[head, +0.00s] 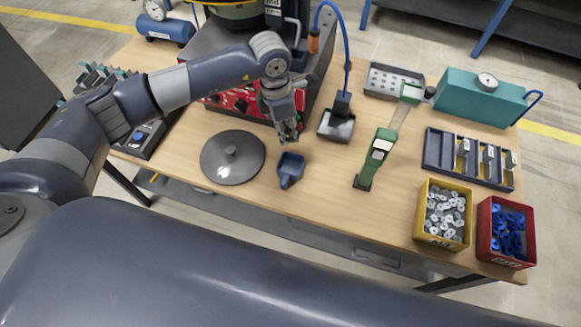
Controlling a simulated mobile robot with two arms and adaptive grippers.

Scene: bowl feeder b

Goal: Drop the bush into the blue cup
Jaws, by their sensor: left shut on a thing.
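The blue cup (290,168), a small dark-blue scoop-like cup with a handle, stands on the wooden table near its front edge, right of a round grey lid. My left gripper (290,136) points down just behind the cup, above the table and apart from the cup. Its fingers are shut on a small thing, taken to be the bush. The bush is mostly hidden between the fingers and too small to make out clearly. My right gripper is not in view.
The round grey lid (232,157) lies left of the cup. A red-fronted feeder unit (240,101) stands behind. A green gauge tool (376,158), a yellow bin (443,213) of pale parts and a red bin (506,232) of blue parts are to the right. Bare table lies between cup and green tool.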

